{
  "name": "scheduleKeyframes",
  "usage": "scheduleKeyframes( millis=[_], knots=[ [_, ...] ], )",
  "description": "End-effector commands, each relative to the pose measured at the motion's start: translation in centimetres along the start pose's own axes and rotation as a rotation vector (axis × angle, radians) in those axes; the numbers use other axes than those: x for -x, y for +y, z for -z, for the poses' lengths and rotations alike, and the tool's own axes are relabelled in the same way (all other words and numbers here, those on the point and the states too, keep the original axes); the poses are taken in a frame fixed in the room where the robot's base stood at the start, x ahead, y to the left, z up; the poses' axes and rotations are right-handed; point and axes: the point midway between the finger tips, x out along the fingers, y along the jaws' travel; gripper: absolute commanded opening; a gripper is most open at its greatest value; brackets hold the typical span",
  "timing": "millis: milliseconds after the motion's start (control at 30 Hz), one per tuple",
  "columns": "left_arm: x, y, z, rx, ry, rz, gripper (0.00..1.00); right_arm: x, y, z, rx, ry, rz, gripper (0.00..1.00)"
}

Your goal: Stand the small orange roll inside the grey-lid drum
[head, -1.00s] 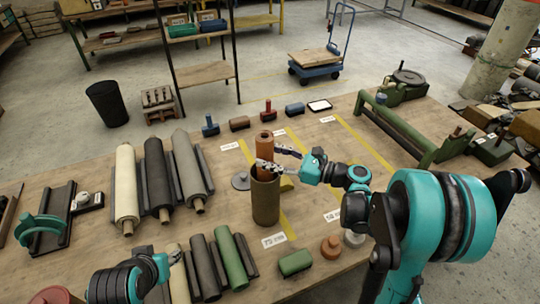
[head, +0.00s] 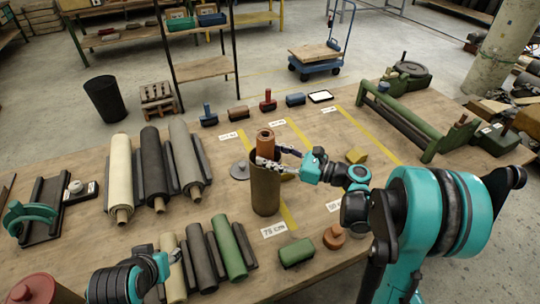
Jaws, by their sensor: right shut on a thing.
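The small orange roll (head: 265,143) stands upright at the mouth of the brown drum (head: 265,195), its lower part hidden inside the drum and its upper end showing above the rim. My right gripper (head: 268,159) reaches in from the right at the rim and is shut on the roll. The grey lid (head: 239,170) lies flat on the table, left of the drum. My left gripper (head: 168,262) is low at the left, near the short rolls; its fingers are too unclear to read.
Three long rolls (head: 157,170) lie left of the drum, shorter rolls (head: 229,248) in front. A green block (head: 297,251) and an orange-brown knobbed piece (head: 334,237) are near the front edge. A green-framed machine (head: 405,125) stands at the right. Small stamp-like tools (head: 268,102) line the back.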

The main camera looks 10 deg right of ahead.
Motion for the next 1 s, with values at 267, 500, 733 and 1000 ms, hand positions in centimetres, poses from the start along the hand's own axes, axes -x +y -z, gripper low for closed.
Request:
scheduleKeyframes(
  millis=[267,500,733,1000],
  knots=[
    [-0.2,0.0,-0.1,0.000,0.000,0.000,0.40,0.0,0.6,1.2,-0.002,0.027,-0.012,0.64],
    [-0.2,0.0,-0.2,0.000,0.000,0.000,0.40,0.0,0.5,1.2,-0.002,0.027,-0.010,0.73],
    [-0.3,0.0,-0.2,0.000,0.000,0.000,0.40,0.6,0.3,1.3,-0.002,0.027,-0.006,0.73],
    [-0.3,0.0,-0.2,0.000,0.000,0.000,0.40,5.8,0.3,0.9,0.003,0.017,0.001,0.73]
  ],
)
